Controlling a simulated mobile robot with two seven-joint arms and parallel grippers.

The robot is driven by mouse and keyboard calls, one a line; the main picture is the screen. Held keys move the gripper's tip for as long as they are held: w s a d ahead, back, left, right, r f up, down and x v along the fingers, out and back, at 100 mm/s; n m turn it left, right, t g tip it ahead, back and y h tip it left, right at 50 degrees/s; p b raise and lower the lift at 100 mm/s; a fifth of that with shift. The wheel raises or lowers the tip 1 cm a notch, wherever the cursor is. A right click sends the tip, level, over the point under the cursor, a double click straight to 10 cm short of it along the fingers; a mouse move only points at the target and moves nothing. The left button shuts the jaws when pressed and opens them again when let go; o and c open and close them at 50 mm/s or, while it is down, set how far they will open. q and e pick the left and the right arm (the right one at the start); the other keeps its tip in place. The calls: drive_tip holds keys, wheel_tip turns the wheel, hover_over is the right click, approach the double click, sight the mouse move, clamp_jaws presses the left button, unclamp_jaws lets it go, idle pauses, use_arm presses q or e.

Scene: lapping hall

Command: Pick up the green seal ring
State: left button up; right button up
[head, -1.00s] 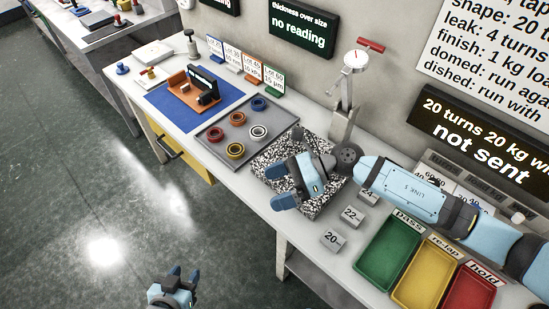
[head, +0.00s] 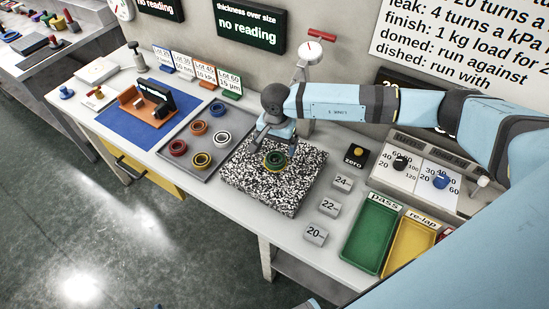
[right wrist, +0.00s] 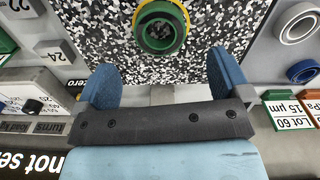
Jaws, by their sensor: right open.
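The green seal ring (head: 275,160) lies on the black-and-white speckled plate (head: 262,190), toward its back. In the right wrist view the ring (right wrist: 160,40) shows at the top edge, with a yellow band around part of it and a dark middle. My right gripper (head: 277,142) is just above and behind the ring in the head view. In the right wrist view its two blue fingers (right wrist: 164,75) are wide apart with nothing between them, and the ring lies beyond the fingertips. My left gripper is not in view.
A grey tray (head: 180,148) left of the plate holds several coloured rings. Weight blocks (head: 328,207), a green pass tray (head: 370,235) and a yellow re-lap tray (head: 408,245) stand to the right. A gauge stand (head: 312,65) rises behind.

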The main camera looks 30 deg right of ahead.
sight(276, 161)
drive_tip(key=shift+a+f+p, duration=0.1)
drive_tip(key=shift+f+p, duration=0.65)
drive_tip(key=shift+f, duration=2.25)
drive_tip(key=c, duration=1.1)
drive_tip(key=shift+r, duration=0.1)
wheel_tip(276, 161, up, 20)
drive_tip(key=b, duration=0.3)
drive_tip(key=s+a+r+n+p, duration=0.2)
drive_tip(key=s+a+n+p, duration=0.1)
drive_tip(key=s+n+p, duration=0.3)
drive_tip(key=s+n, duration=0.2)
drive_tip(key=n, duration=0.2)
drive_tip(key=shift+s+a+r, duration=0.15)
drive_tip(key=shift+a+r, duration=0.05)
drive_tip(key=shift+r, duration=0.1)
